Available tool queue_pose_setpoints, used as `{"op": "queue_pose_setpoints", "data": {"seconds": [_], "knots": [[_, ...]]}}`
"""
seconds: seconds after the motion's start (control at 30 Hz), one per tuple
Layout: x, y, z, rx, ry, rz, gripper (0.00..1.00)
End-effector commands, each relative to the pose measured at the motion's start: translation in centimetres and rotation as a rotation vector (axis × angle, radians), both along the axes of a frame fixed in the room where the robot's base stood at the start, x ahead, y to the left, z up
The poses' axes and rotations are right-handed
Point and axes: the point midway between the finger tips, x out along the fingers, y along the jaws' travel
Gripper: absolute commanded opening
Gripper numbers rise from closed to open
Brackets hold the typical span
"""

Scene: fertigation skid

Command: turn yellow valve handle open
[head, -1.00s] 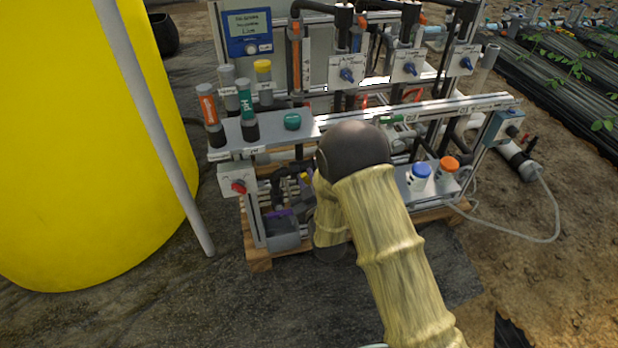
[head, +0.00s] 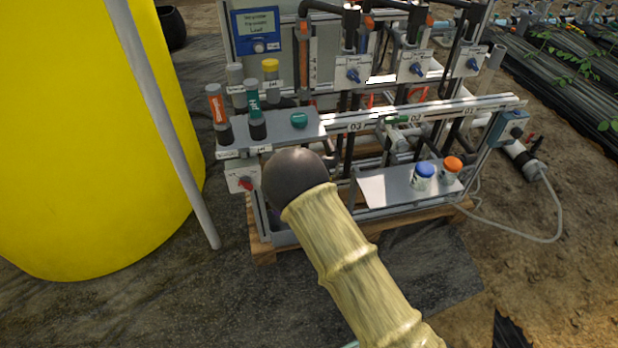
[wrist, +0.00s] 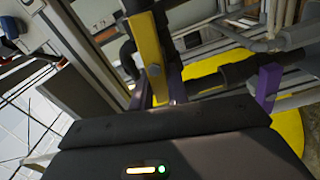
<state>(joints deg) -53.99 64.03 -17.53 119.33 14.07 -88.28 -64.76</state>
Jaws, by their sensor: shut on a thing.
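The yellow valve handle (wrist: 148,52) is a flat bar with a bolt, in the left half of the wrist view, beside a dark pipe and valve body. My gripper (wrist: 206,82) has two purple fingers, one on either side of the handle's lower end. The contact itself is partly hidden by the gripper's dark body. In the head view my arm hides the handle and the gripper.
The skid's grey shelf (head: 345,124) and metal frame stand close around my arm. A small plate with a blue-capped jar (head: 423,178) and an orange-capped jar (head: 452,170) is to the right. A yellow tank (head: 80,130) and a grey pole (head: 160,120) stand left.

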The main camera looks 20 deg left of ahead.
Motion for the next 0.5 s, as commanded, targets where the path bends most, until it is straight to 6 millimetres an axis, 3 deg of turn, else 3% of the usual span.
{"op": "queue_pose_setpoints", "data": {"seconds": [0.5], "knots": [[-0.02, 0.11, -0.43, -0.154, -0.095, 0.002, 0.0]]}}
